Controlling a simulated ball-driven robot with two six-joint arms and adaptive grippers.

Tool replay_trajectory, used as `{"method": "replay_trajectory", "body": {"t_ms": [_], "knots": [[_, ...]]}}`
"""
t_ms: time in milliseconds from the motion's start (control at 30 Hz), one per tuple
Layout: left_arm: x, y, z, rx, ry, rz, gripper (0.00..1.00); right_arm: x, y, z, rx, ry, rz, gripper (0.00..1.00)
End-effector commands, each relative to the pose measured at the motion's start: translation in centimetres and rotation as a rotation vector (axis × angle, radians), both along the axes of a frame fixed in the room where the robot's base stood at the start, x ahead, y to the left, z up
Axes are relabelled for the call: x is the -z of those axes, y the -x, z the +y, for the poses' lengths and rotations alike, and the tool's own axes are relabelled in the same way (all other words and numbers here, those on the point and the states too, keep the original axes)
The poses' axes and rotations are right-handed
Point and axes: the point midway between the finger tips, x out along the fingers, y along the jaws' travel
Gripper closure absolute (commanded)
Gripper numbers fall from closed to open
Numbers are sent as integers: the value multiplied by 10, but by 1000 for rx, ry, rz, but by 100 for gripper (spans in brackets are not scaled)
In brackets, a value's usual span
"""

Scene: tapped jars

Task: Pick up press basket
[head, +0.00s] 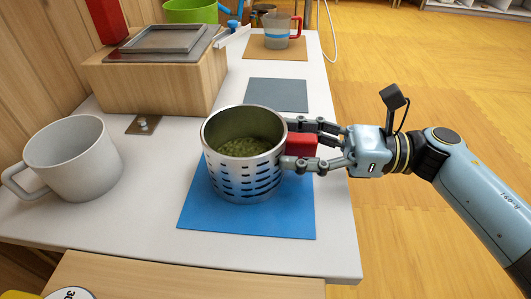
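The press basket (243,178) is a silver metal cylinder with rows of slots and green leafy bits inside. It stands upright over the blue mat (200,213); I cannot tell if its base touches the mat. A red block-like grip (300,145) sticks out from its right side. My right gripper (303,145) comes in from the right, with one finger on the far side and one on the near side of the red grip. Whether the fingers press on it is not clear. My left gripper is not in view.
A grey mug (77,160) stands at the left. A wooden box (155,85) with a grey tray on top is behind. A small metal-fitted plate (143,124), a grey mat (277,95) and a measuring jug (281,29) also sit on the white counter (140,215).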

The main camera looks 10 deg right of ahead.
Motion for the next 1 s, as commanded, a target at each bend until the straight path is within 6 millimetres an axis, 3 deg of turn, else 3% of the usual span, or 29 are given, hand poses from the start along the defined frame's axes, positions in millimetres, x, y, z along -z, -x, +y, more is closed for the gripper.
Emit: {"method": "replay_trajectory", "body": {"t_ms": [33,300,1000], "knots": [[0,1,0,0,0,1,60,0,0,0,0,0,0,68],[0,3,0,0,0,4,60,0,0,0,0,0,0,100],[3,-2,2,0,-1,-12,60,-11,0,0,-1,-3,-5,100]]}}
